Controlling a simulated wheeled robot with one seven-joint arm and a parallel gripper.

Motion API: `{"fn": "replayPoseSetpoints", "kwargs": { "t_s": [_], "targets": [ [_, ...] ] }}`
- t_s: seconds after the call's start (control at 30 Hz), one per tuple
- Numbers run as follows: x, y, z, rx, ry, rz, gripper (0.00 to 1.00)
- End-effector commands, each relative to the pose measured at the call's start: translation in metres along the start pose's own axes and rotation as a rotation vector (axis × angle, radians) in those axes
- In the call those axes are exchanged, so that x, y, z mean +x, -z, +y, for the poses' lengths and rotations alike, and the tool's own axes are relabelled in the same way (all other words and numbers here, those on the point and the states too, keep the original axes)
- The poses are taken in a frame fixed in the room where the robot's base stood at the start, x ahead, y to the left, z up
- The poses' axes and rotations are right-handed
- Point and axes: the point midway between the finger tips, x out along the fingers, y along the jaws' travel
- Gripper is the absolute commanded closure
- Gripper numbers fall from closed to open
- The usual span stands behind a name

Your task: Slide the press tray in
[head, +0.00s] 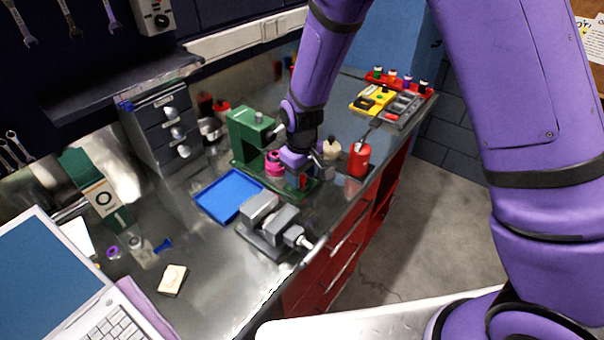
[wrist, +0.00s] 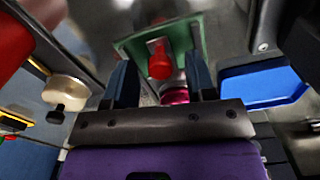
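The green press (head: 250,138) stands on the bench, with a flat green plate at its foot and a pink round part (head: 273,162) in front of its column. My gripper (head: 305,178) is low over the right end of this plate. In the wrist view a green plate (wrist: 134,46) carries a red knob (wrist: 160,62). My gripper (wrist: 161,72) is open there, one dark finger on each side of the knob, with visible gaps. The pink part (wrist: 174,96) shows lower between the fingers. I cannot tell where the tray ends and the press base begins.
A blue tray (head: 229,195) and a grey vise (head: 266,222) stand close to the press. A red container (head: 359,160) and a cream-topped piece (head: 331,149) are near my gripper, by the bench's front edge. Open metal lies left of the vise.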

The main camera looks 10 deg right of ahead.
Motion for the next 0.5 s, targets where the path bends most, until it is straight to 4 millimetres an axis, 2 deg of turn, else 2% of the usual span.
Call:
{"fn": "replayPoseSetpoints", "kwargs": {
  "t_s": [0.13,0.27,0.5],
  "targets": [
    [-0.004,0.001,0.0,0.0,0.0,0.002,0.49],
    [-0.018,0.001,0.0,-0.001,0.0,0.003,0.49],
    [-0.064,0.001,0.0,0.0,0.0,0.005,0.49]
  ]
}}
